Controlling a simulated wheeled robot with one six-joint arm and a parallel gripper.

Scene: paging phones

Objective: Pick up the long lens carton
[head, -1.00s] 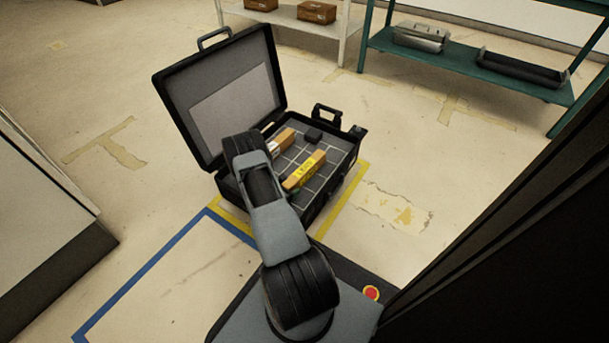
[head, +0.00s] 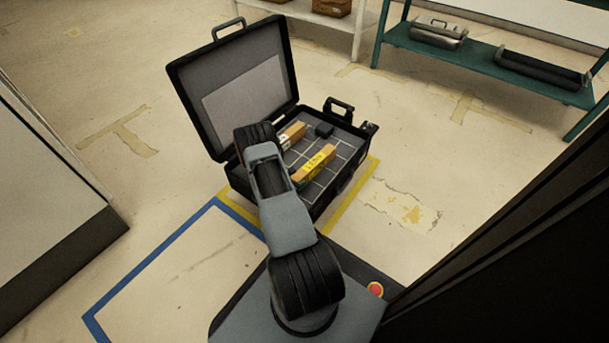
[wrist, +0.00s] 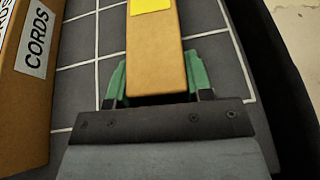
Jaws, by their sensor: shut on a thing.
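A long orange-brown carton with a yellow label (head: 316,162) is in the open black case, near its right side. Its lettering is too small to read surely. In the wrist view the carton (wrist: 156,62) runs away from me between the green fingers of my gripper (wrist: 156,84), which is shut on its near end. I cannot tell whether it still touches the case floor.
The case (head: 340,195) has a dark floor with a white grid, and its lid (head: 190,95) stands open at the back left. A small black block (head: 324,130) sits at the back. A green shelf (head: 480,72) stands far right. Floor right of the case is clear.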

